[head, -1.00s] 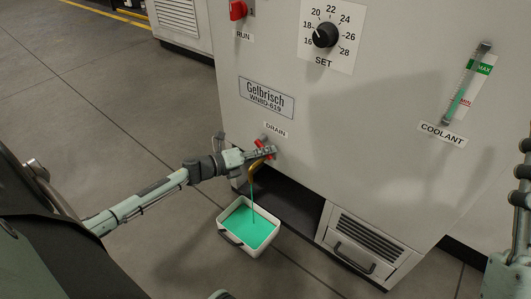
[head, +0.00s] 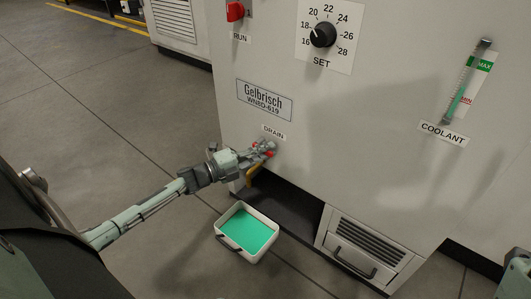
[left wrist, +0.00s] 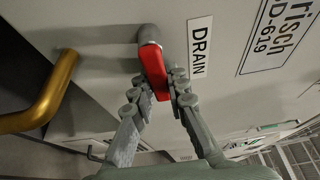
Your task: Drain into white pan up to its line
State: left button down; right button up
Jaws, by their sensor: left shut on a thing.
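The white pan (head: 267,250) stands on the floor below the machine's drain, with green liquid (head: 246,231) in it. I cannot make out its line. No stream shows below the brass spout (head: 254,174), which also shows in the left wrist view (left wrist: 50,98). My left gripper (head: 264,149) is at the drain valve, under the DRAIN label. In the left wrist view its fingers (left wrist: 158,87) are shut on the red valve handle (left wrist: 153,68), one on each side. My right gripper is not in view; only a piece of that arm shows at the right edge.
A SET dial (head: 323,35) and a red RUN switch (head: 235,11) are above. A vented drawer (head: 364,250) is right of the pan. The floor at left is clear.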

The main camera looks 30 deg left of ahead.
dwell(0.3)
pick_arm(q)
jog(key=c, duration=1.5)
grip_release()
jog(key=shift+s, duration=0.1)
jog(key=v, duration=1.2)
